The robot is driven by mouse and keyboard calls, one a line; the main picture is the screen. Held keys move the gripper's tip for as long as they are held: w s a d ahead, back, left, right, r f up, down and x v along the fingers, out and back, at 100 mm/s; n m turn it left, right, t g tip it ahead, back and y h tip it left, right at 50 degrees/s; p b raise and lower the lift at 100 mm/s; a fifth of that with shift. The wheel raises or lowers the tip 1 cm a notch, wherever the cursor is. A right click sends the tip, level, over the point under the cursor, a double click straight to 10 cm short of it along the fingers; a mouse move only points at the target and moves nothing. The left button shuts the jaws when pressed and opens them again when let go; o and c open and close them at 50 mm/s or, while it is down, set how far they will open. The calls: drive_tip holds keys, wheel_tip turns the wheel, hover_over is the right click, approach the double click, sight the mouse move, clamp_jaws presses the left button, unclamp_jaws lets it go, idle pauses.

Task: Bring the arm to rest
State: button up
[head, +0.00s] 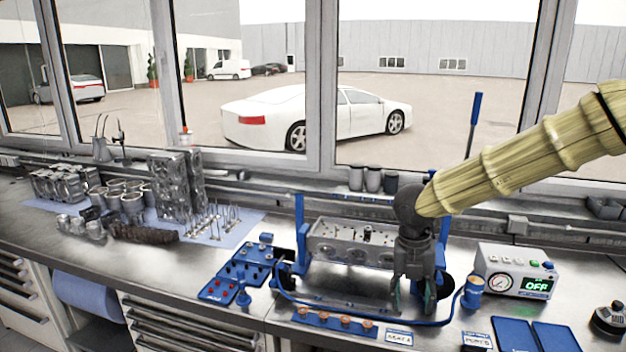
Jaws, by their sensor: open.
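My arm (530,153) reaches in from the right edge in the head view, in a ribbed yellowish cover. My gripper (415,299) points down, with its dark fingers apart and nothing seen between them. It is in front of the right end of a grey cylinder head (345,242), which sits in a blue-posted fixture. My wrist hides part of that end. Whether the fingers touch anything below cannot be told.
A tester box (515,272) reading OFF stands to the right, with blue trays (555,338) before it. Blue part trays (245,265) lie to the left. A strip with copper-coloured pieces (332,320) lies in front. Engine parts (175,185) crowd the far left.

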drive_tip(key=s+d+f+n+h+b, duration=0.1)
drive_tip(key=d+f+n, duration=0.15)
drive_tip(key=f, duration=0.45)
drive_tip(key=s+d+f+n+t+h+b, duration=0.1)
drive_tip(key=d+f+n+h, duration=0.1)
drive_tip(key=f+n, duration=0.35)
drive_tip(key=s+d+f+n+h+b, duration=0.1)
drive_tip(key=s+d+f+n, duration=0.1)
drive_tip(key=f, duration=0.6)
drive_tip(key=s+f+n+t+b, duration=0.1)
drive_tip(key=s+f+n+b, duration=0.1)
drive_tip(key=s+f+n, duration=0.45)
drive_tip(key=s+f+n+t+b, duration=0.1)
drive_tip(key=s+f+n, duration=0.2)
drive_tip(key=f+n, duration=0.65)
drive_tip(key=s+a+f+n+g+y+b, duration=0.1)
drive_tip(key=s+a+f+n+y+b, duration=0.1)
drive_tip(key=s+f+n, duration=0.4)
drive_tip(key=s+a+f+n+g+y+b, duration=0.1)
drive_tip(key=s+f+n, duration=0.6)
drive_tip(key=s, duration=1)
wheel_tip(320, 180, down, 3)
drive_tip(key=shift+s+a+r+g+y+b, duration=0.2)
drive_tip(key=shift+a+g+y+b, duration=0.25)
drive_tip(key=shift+a+y, duration=0.7)
